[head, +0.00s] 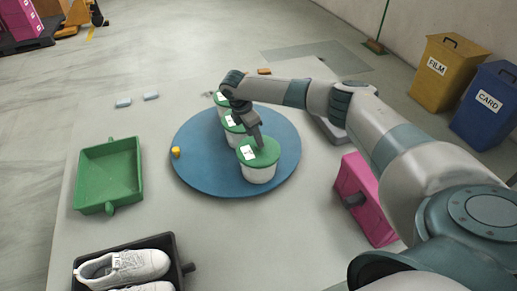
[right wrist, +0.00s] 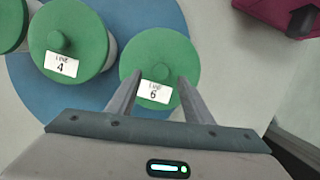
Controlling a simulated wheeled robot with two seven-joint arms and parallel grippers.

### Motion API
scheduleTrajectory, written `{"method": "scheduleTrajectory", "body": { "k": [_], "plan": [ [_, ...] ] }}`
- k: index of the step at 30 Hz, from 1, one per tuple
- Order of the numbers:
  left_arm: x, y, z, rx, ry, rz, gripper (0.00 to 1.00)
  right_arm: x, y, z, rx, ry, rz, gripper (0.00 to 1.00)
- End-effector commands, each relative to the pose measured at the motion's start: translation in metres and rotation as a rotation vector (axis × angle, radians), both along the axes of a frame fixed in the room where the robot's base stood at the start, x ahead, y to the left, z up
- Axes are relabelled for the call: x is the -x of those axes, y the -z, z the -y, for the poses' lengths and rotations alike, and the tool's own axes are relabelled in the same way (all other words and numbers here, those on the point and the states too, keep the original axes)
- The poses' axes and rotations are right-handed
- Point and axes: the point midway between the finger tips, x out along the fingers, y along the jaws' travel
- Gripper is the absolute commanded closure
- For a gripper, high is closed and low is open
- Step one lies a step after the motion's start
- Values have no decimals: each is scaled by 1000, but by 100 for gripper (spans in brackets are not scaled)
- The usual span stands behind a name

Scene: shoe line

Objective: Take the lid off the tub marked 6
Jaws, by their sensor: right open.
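The tub marked 6 (head: 258,175) is white with a green lid and stands at the front of a row on a blue disc (head: 205,178). Its lid (right wrist: 160,45) is on, with a label reading "LINE 6" in the right wrist view. My right gripper (head: 257,141) is over this lid, pointing down. In the right wrist view its open fingers (right wrist: 159,78) sit either side of the lid's middle, with the small knob (right wrist: 158,71) between them. I cannot tell whether they touch it. My left gripper is not in view.
The tub marked 4 (right wrist: 67,40) stands close beside, with another green-lidded tub (head: 221,99) behind it. A yellow piece (head: 176,152) is at the disc's left edge. A green tray (head: 108,172), shoes in a black tray (head: 181,268) and a pink box (head: 362,200) stand around.

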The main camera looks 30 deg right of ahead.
Motion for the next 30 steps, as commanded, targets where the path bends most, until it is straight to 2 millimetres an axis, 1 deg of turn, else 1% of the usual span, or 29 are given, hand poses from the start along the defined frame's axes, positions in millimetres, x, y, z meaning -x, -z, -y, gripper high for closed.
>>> {"method": "scheduleTrajectory", "body": {
  "k": [1, 3, 6, 9, 12, 18, 24, 25, 26, 27, 30],
  "plan": [
    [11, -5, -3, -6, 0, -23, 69, 2, 4, 4, 3, 2, -5, 53],
    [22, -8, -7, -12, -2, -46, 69, 3, 13, 8, 2, 2, -5, 53],
    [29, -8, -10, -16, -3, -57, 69, 2, 26, 10, 1, 1, -3, 53],
    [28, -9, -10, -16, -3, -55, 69, 2, 33, 12, 1, 0, -2, 53],
    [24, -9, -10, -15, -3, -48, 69, 2, 36, 12, 0, -1, -1, 53],
    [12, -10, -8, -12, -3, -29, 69, 2, 36, 12, 0, -1, -1, 53],
    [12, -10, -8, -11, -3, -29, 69, 2, 35, 12, 0, -1, -1, 53],
    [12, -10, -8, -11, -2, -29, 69, 2, 35, 12, 0, -1, -1, 58],
    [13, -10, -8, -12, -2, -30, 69, 2, 35, 12, 0, -1, -1, 65],
    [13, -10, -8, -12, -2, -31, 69, 2, 35, 12, 0, -1, -1, 75],
    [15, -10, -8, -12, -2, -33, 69, 2, 35, 12, 1, -1, -1, 97]
  ]
}}
